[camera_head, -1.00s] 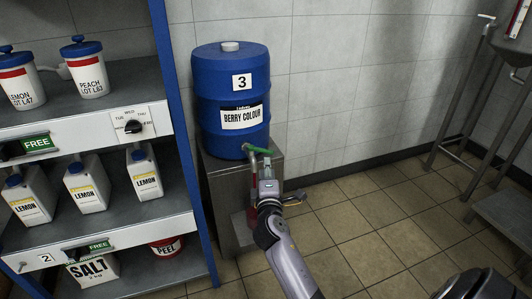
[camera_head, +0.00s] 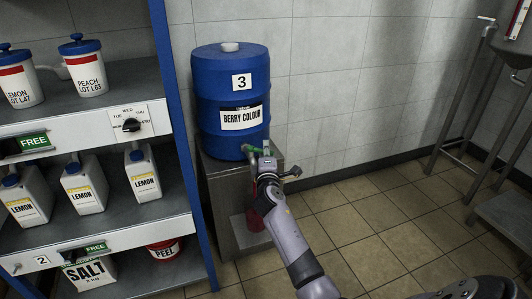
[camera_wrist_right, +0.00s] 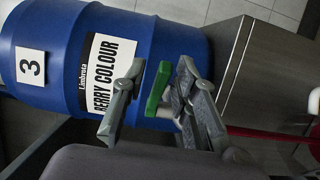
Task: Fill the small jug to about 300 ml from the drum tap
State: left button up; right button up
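The blue drum (camera_head: 233,105), labelled 3 and BERRY COLOUR, stands on a grey metal stand (camera_head: 217,215). Its tap has a green handle (camera_head: 251,148), which also shows in the right wrist view (camera_wrist_right: 158,88), lying crosswise to the drum. My right gripper (camera_head: 265,160) is at the tap. In the right wrist view its two fingers (camera_wrist_right: 160,105) are apart, with the green handle in the gap; contact cannot be told. A red object (camera_head: 255,220) is low in the stand below the tap, partly hidden; I cannot tell whether it is the jug. My left gripper is out of view.
A shelf rack (camera_head: 185,130) at left holds white LEMON and PEACH containers, a SALT tub (camera_head: 90,272) and a red PEEL tub (camera_head: 164,252). A metal frame (camera_head: 470,150) stands at right. The tiled floor (camera_head: 370,235) between is clear.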

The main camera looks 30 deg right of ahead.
grip_shut()
dwell(0.7)
